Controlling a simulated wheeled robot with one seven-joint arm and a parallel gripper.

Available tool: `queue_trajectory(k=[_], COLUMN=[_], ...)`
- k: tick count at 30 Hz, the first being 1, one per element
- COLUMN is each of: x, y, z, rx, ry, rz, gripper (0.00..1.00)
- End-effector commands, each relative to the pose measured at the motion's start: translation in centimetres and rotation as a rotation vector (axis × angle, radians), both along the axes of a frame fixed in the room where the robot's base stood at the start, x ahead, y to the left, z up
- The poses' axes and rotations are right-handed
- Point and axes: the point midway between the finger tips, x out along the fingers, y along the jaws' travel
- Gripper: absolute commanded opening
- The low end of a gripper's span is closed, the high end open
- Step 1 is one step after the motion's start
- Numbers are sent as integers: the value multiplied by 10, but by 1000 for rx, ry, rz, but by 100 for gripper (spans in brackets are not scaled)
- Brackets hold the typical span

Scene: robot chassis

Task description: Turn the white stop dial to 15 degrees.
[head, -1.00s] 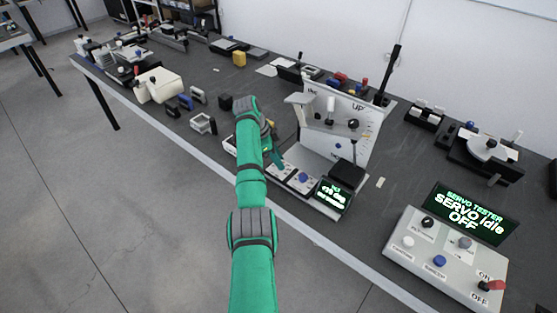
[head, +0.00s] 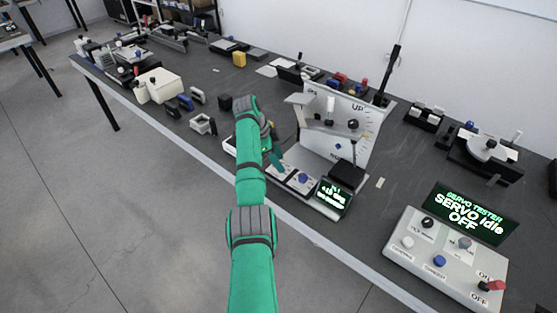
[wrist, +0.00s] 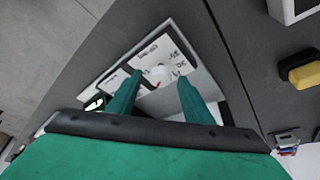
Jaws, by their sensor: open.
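The white stop dial (wrist: 160,76) shows in the wrist view on a pale panel (wrist: 137,57) with dark-lettered labels. My gripper (wrist: 159,81) is open, with one teal finger on each side of the dial. I cannot tell whether either finger touches it. The dial's angle cannot be read. A small screen with green light (wrist: 95,103) is partly visible left of the fingers. In the head view my green arm hides the dial and most of my gripper; one teal finger shows just right of the forearm.
Right of my arm stands a rig with a tall white plate (head: 360,111), knobs and a lit display (head: 334,196). A servo tester (head: 450,255) sits at the front right. A yellow-and-black block (wrist: 302,72) is at the wrist view's right. Several devices crowd the dark bench.

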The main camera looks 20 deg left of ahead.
Motion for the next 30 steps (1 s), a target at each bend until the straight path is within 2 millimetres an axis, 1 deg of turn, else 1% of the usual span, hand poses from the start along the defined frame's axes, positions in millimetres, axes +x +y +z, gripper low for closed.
queue_trajectory(k=[5, 12, 15, 18, 24, 30], x=[-2, -9, -12, -13, -15, -16], y=[8, 23, 29, 33, 37, 37], z=[17, 59, 75, 87, 99, 100], rx=[1, 1, 1, 0, 0, 0], ry=[-3, -3, -3, -3, -2, -2], rz=[2, 1, 1, 1, 0, -1], gripper=[46, 46, 46, 46, 46, 46])
